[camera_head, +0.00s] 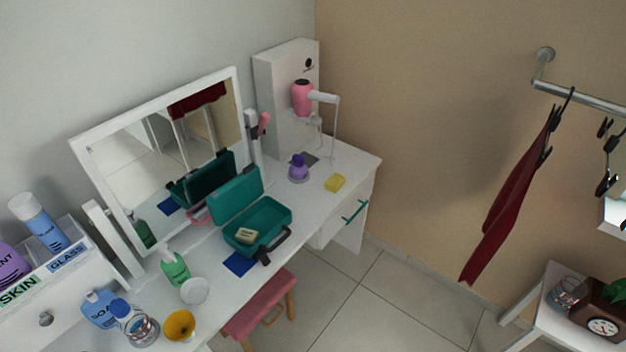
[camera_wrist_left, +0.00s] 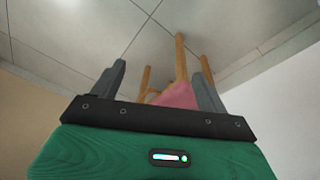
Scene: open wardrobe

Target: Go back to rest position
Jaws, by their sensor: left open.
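My left gripper (camera_wrist_left: 158,70) shows only in the left wrist view. Its two grey fingers stand wide apart with nothing between them held. Behind the fingers is the pink stool (camera_wrist_left: 177,97) with its wooden legs, seen at a tilt against the tiled floor. The stool also shows in the head view (camera_head: 262,305), in front of the white dressing table (camera_head: 325,215). Neither arm shows in the head view, and my right gripper is in neither view.
A dark red garment (camera_head: 505,215) hangs from a rail at right. The tiled floor (camera_head: 400,300) between is clear.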

